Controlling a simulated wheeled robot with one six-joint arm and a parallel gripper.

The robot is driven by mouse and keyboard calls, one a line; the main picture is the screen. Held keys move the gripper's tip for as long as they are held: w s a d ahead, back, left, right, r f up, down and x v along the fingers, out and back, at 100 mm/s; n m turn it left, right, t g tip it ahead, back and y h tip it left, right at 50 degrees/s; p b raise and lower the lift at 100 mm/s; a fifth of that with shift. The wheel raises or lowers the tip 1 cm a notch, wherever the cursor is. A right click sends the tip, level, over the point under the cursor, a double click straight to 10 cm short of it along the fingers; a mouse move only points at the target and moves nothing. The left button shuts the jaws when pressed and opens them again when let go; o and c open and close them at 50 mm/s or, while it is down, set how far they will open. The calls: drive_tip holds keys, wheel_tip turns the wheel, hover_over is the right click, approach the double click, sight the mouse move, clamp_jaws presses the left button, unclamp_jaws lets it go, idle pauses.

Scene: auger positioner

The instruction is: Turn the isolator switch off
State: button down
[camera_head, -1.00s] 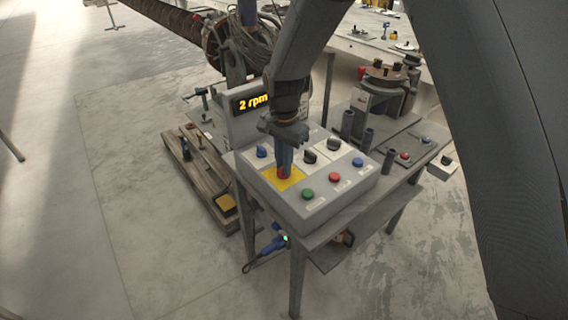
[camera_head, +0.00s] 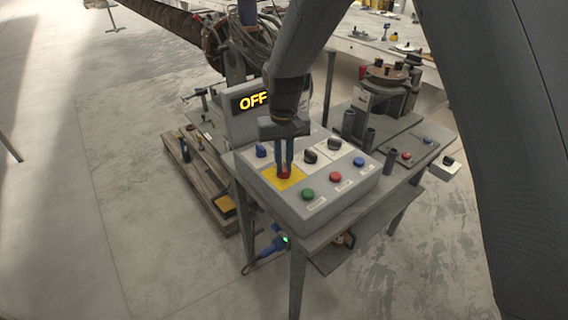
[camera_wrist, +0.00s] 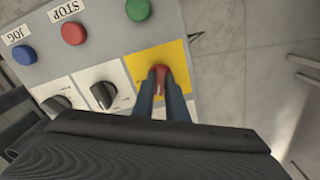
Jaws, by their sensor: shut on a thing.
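The isolator switch is a red knob (camera_head: 284,172) on a yellow plate (camera_head: 297,181) on the grey control box (camera_head: 340,199). The display (camera_head: 252,101) behind the box reads OFF. My gripper (camera_head: 284,166) points down over the box with its blue fingers shut on the red knob. In the wrist view the red knob (camera_wrist: 159,75) sits between the two fingertips, on the yellow plate (camera_wrist: 142,61). The lower part of the knob is partly hidden by the fingers.
Two black knobs (camera_head: 311,156) and a blue knob (camera_head: 261,151) stand close to the gripper on the panel. Green (camera_head: 308,194), red (camera_head: 335,176) and blue (camera_head: 358,162) buttons line its front. A second bench panel (camera_head: 415,150) is at the right.

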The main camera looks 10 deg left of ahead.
sight(284, 166)
drive_tip(key=n, duration=0.4)
drive_tip(key=shift+n+b, duration=0.35)
drive_tip(key=shift+n, duration=0.05)
idle(0.4)
drive_tip(key=c, duration=1.8)
unclamp_jaws()
drive_tip(key=shift+o, duration=0.2)
drive_tip(key=shift+r+b, duration=1.1)
drive_tip(key=shift+r, duration=2.85)
